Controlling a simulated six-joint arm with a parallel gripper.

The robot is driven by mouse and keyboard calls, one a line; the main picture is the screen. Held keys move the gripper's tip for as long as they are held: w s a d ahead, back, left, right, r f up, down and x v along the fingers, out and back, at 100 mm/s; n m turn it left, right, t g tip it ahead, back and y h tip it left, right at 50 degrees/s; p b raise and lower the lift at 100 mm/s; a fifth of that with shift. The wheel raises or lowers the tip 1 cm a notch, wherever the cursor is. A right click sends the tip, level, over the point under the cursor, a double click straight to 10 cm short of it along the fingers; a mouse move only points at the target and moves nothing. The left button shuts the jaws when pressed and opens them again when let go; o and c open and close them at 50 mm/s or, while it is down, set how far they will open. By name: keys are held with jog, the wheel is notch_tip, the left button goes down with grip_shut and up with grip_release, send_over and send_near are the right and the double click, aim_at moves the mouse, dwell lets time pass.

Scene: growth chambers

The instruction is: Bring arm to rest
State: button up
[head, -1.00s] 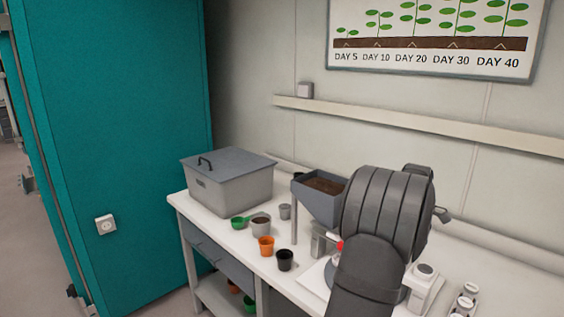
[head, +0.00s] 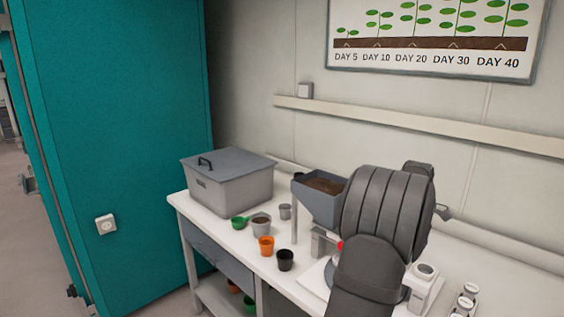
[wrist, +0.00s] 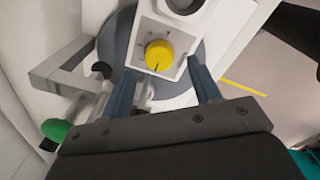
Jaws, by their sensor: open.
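My gripper (wrist: 160,70) is open in the wrist view, its two blue-grey fingers apart with nothing held between them. A white device with a yellow knob (wrist: 159,56) shows beyond the fingers; I cannot tell how far away it is. In the head view my dark grey arm stands folded over the bench (head: 215,230) and largely hides my gripper. Only a small grey part sticks out behind the arm's right side.
Several small jars (head: 467,300) stand at right.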

notch_tip(320, 180, up, 14)
notch_tip(320, 180, down, 18)
jog(key=shift+w+r, duration=0.1)
jog(key=m, duration=0.4)
jog(key=shift+r+m, duration=0.1)
jog(key=shift+m, duration=0.3)
jog(key=m, duration=0.4)
jog(key=shift+m, duration=0.3)
jog(key=m, duration=0.4)
jog(key=shift+a+g, duration=0.1)
jog(key=shift+g, duration=0.2)
jog(key=m, duration=0.4)
jog(key=shift+w+m, duration=0.1)
jog(key=shift+m, duration=0.2)
dwell(0.6)
